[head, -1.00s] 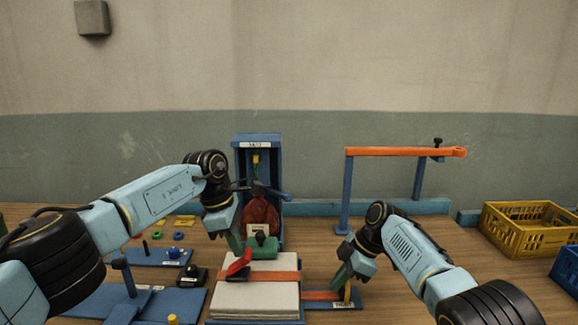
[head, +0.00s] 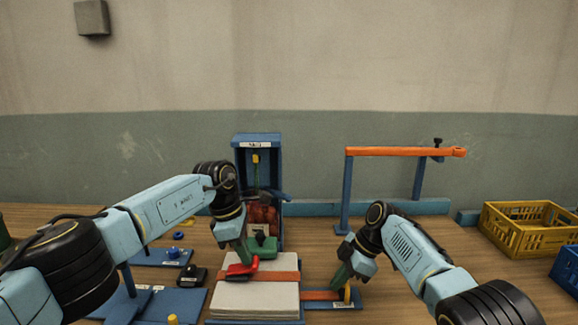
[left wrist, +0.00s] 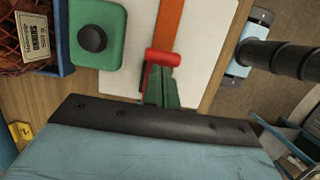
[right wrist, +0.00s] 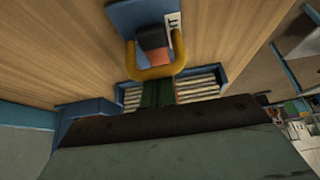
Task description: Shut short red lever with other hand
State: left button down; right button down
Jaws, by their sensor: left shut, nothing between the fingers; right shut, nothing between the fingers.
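The short red lever (head: 240,269) lies low over the orange strap (head: 285,276) on the pale stack (head: 255,297). My left gripper (head: 249,260) is shut and empty, its green fingertips at the lever's right end. In the left wrist view the lever's red end (left wrist: 163,58) is just beyond the closed fingers (left wrist: 158,85) and appears to touch them. My right gripper (head: 341,280) is shut and empty beside the yellow loop (head: 347,293) at the strap's right. In the right wrist view its fingers (right wrist: 157,93) are close to that loop (right wrist: 155,73); contact is unclear.
A green block (head: 262,244) with a black knob stands behind the stack. Behind it is a blue frame (head: 257,141) with a red netted sack (head: 262,214). An orange bar on blue posts (head: 405,151) stands at the back right. A yellow crate (head: 527,228) is far right.

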pick_arm(q)
jog(key=shift+d+f, duration=0.1)
jog(key=shift+f, duration=0.15)
pick_arm(e)
jog(key=shift+d+f, duration=0.1)
jog(key=shift+d, duration=0.05)
pick_arm(q)
jog(key=d+v, duration=0.2)
jog(key=v, duration=0.6)
jog(key=shift+r, duration=0.65)
pick_arm(e)
jog(key=c, duration=1.4)
grip_release()
